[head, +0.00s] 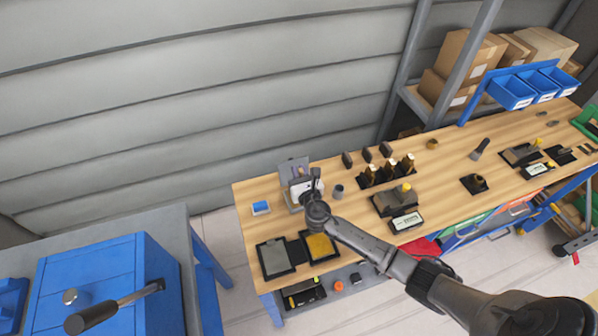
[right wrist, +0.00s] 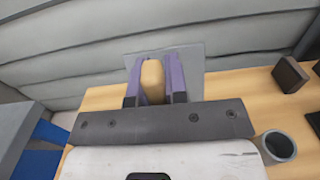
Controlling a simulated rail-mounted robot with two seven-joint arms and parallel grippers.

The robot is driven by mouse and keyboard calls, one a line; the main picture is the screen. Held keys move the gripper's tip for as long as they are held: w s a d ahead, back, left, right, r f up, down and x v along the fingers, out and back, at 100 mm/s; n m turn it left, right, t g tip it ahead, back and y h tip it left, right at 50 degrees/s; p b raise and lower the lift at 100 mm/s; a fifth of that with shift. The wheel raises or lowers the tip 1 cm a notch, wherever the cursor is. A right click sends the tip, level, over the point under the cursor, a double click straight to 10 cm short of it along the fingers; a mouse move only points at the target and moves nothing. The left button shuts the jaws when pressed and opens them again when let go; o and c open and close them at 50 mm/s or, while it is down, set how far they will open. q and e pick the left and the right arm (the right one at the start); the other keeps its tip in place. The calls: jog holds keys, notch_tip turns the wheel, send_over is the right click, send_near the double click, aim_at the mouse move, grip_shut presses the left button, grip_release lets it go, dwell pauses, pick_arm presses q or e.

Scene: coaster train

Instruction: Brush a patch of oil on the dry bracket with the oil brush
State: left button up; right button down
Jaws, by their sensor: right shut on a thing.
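My right gripper (head: 316,186) is over the left end of the wooden bench, in front of a grey upright plate. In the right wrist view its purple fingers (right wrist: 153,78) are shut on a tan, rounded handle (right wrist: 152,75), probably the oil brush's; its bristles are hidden. The grey plate (right wrist: 191,55) stands behind the fingers; contact cannot be told. It also shows in the head view (head: 293,166), with a pale part in front. I cannot tell which thing is the dry bracket. My left gripper is not in view.
A tray with a grey pad (head: 275,258) and one with a yellow pad (head: 321,247) lie at the bench's front left. A dark cup (head: 338,191) stands right of the gripper, also in the wrist view (right wrist: 278,146). A bottle rack (head: 372,177) is farther right.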

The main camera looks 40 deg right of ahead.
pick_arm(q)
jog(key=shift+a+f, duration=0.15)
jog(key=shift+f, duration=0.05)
pick_arm(e)
jog(key=shift+f, duration=0.2)
pick_arm(q)
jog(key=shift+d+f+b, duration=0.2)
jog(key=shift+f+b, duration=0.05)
jog(key=shift+b, duration=0.2)
pick_arm(e)
jog(key=shift+f, duration=0.3)
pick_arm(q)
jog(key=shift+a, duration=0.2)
pick_arm(e)
jog(key=shift+f, duration=0.1)
dwell(0.6)
notch_tip(320, 180, up, 3)
jog(key=p, duration=0.2)
jog(key=shift+f+p, duration=0.15)
jog(key=shift+p, duration=0.25)
pick_arm(q)
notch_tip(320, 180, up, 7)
jog(key=p, duration=0.4)
pick_arm(e)
notch_tip(320, 180, up, 4)
jog(key=shift+r, duration=0.25)
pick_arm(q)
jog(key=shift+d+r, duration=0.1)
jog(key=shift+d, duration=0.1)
